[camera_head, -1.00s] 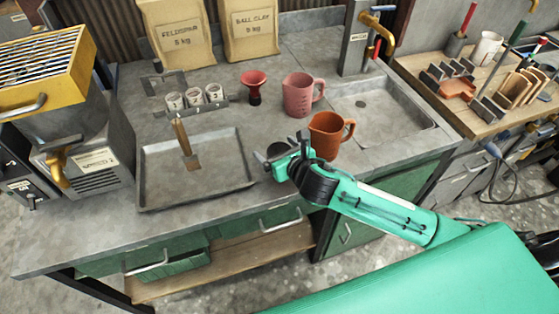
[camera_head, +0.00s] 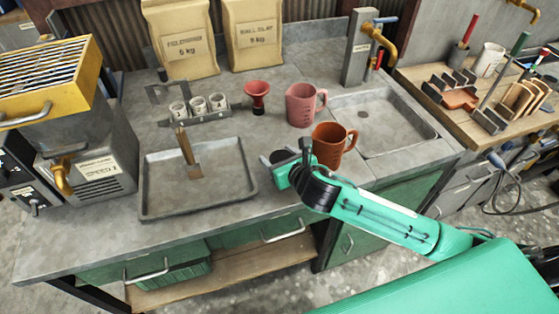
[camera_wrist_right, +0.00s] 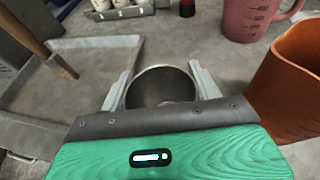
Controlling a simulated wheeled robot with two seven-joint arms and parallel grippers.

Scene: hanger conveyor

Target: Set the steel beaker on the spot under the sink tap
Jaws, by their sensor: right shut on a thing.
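The steel beaker (camera_wrist_right: 160,84) stands between the two fingers of my right gripper (camera_head: 288,156), which is shut on it. In the right wrist view the beaker's round rim and dark inside show, with a finger on each side. In the head view the gripper mostly hides the beaker, beside the front right of the tray. The sink basin (camera_head: 418,134) is to the right, behind the orange jug. The brass tap (camera_head: 383,42) on its grey post reaches over the basin's back edge. My left gripper is not in view.
The orange jug (camera_head: 330,146) stands close to the right of my right gripper, with the pink jug (camera_head: 301,105) behind it. A metal tray (camera_head: 220,200) lies to the left. A red funnel-like piece (camera_head: 257,92) and small cups (camera_head: 198,106) stand behind. The basin looks empty.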

